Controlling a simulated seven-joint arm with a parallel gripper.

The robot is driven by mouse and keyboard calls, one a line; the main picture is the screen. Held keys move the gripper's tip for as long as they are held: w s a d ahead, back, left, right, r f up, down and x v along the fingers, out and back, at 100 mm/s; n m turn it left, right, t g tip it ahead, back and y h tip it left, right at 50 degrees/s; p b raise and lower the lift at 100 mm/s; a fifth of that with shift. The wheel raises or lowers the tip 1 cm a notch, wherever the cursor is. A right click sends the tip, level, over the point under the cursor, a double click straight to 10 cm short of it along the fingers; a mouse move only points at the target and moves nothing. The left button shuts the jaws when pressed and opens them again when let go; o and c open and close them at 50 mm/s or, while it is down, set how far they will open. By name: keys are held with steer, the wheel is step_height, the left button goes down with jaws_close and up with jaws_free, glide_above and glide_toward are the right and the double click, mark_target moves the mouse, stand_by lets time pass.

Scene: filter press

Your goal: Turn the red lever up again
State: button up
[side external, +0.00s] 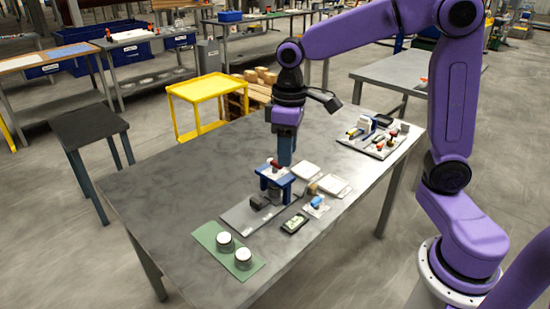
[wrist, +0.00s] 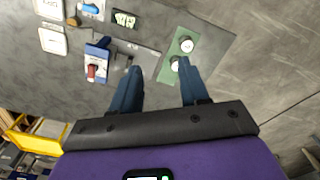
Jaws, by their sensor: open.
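The red lever (side external: 275,165) sits on top of the blue press (side external: 273,184), which stands on a grey base plate (side external: 234,216). The lever is small in view, so I cannot tell its exact angle. In the wrist view the red lever (wrist: 92,72) and the blue press (wrist: 99,48) lie left of my fingers. My gripper (side external: 286,160) points down, above and close to the press in the side view. In the wrist view my gripper (wrist: 158,70) has its two blue fingers wide apart with nothing between them.
A green mat (side external: 205,231) with two white-topped cylinders (side external: 243,257) lies near the front edge. White trays (side external: 305,170), a small blue item (side external: 317,202) and a dark display device (side external: 295,222) lie right of the press. A tool board (side external: 378,149) stands farther right. The table's left side is clear.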

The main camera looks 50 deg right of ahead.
steer(key=w+d+m, duration=0.3)
steer(key=w+d, duration=0.3)
steer(key=w, duration=0.4)
steer(key=m, duration=0.3)
glide_above(275, 162)
step_height(275, 162, down, 17)
steer(key=shift+w+d+f, duration=0.1)
steer(key=shift+f, duration=0.05)
jaws_close()
